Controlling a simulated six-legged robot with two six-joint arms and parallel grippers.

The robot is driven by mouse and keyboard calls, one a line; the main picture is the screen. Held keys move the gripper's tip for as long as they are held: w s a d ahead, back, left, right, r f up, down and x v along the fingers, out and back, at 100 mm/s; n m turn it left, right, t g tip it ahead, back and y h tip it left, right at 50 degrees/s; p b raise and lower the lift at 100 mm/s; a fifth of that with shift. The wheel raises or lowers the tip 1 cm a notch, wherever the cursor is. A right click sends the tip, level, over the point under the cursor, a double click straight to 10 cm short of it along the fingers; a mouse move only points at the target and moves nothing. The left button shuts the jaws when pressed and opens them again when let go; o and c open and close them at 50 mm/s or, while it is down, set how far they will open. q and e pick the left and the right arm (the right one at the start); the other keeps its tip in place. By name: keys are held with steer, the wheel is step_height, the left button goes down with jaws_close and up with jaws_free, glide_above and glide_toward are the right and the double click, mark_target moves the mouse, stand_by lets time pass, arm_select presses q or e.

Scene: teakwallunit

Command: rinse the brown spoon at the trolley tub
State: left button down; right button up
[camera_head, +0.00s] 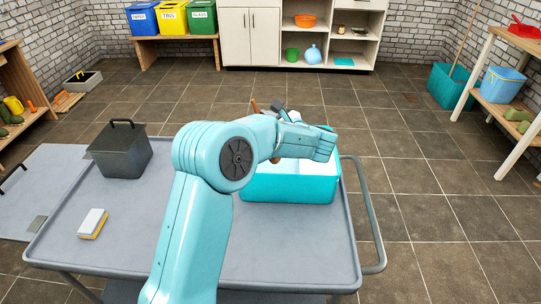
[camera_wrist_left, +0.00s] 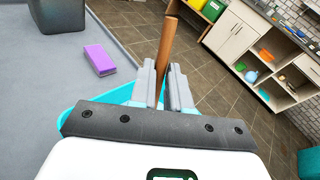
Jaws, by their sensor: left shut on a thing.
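The brown spoon (camera_wrist_left: 167,45) shows as a brown handle standing up between my left gripper's (camera_wrist_left: 166,88) fingers in the left wrist view. My left gripper is shut on it. In the head view, a small brown tip of the spoon (camera_head: 255,106) shows beside my left gripper (camera_head: 273,107), over the far side of the turquoise tub (camera_head: 290,189). The tub stands at the right of the grey trolley (camera_head: 290,268) and has a pale interior. My arm covers part of it. The spoon's lower end is hidden. The tub's rim also shows in the left wrist view (camera_wrist_left: 121,95). My right gripper is not in view.
A dark grey handled container (camera_head: 121,155) and a yellow-and-white sponge (camera_head: 93,223) stand at the trolley's left. A purple block (camera_wrist_left: 99,60) lies near the tub in the wrist view. A rail (camera_head: 373,215) edges the trolley's right side. Tiled floor beyond is open.

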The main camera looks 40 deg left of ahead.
arm_select(q)
step_height(320, 180, up, 7)
steer(key=p, duration=0.5)
steer(key=shift+f, duration=0.15)
stand_by(0.8)
